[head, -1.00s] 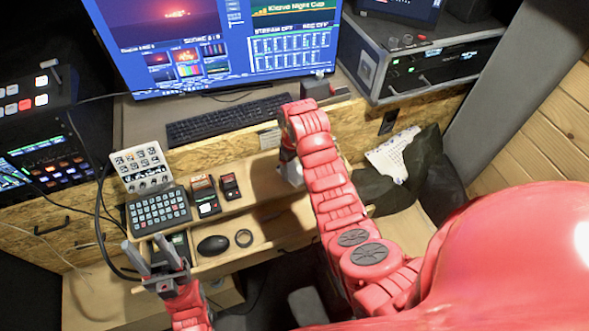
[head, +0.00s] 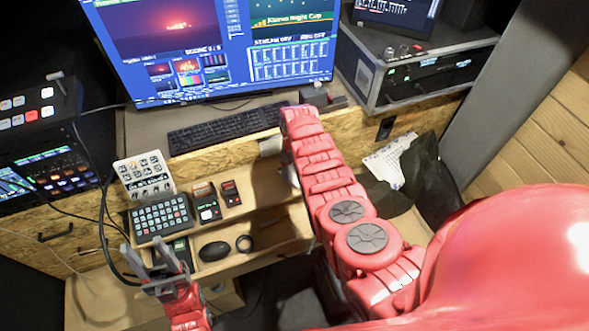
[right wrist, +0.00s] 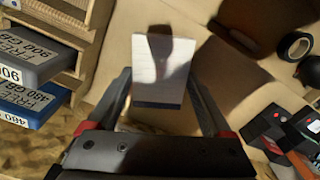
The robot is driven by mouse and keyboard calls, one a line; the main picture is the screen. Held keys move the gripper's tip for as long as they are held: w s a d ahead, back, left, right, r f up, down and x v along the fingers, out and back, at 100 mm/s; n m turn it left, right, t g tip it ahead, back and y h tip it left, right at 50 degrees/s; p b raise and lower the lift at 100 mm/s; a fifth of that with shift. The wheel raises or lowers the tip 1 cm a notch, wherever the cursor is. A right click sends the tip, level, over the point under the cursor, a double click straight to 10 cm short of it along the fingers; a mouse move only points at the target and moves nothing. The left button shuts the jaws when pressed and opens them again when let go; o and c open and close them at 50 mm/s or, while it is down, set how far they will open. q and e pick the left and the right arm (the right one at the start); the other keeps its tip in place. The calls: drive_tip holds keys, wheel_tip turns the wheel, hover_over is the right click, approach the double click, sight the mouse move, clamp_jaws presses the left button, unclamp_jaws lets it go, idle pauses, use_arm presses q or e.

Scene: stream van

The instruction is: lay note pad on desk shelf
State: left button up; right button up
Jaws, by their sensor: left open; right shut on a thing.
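The note pad (right wrist: 163,70) is white and lined with a dark band at its near edge. It sits between the fingers of my right gripper (right wrist: 158,78), which is shut on it, over a light wooden surface. In the head view my right forearm hides most of that gripper and the pad. The desk shelf (head: 272,228) is the pale wooden ledge below the desk; its bare right part lies beside my right arm. I cannot tell whether the pad touches it. My left gripper (head: 156,262) is open and empty at the shelf's left front end.
Labelled drives (right wrist: 35,58) lie left in the right wrist view. A keyboard (head: 225,130) and monitor (head: 205,45) are on the desk behind.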

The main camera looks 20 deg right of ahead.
sight(294, 172)
drive_tip(key=shift+f, duration=0.2)
drive_tip(key=shift+f, duration=0.25)
drive_tip(key=o, duration=1.2)
drive_tip(key=shift+c, duration=0.2)
drive_tip(key=shift+r, duration=0.95)
wheel_tip(294, 172, up, 11)
drive_tip(key=b, duration=0.1)
drive_tip(key=shift+f+b, duration=0.2)
drive_tip(key=shift+b, duration=0.15)
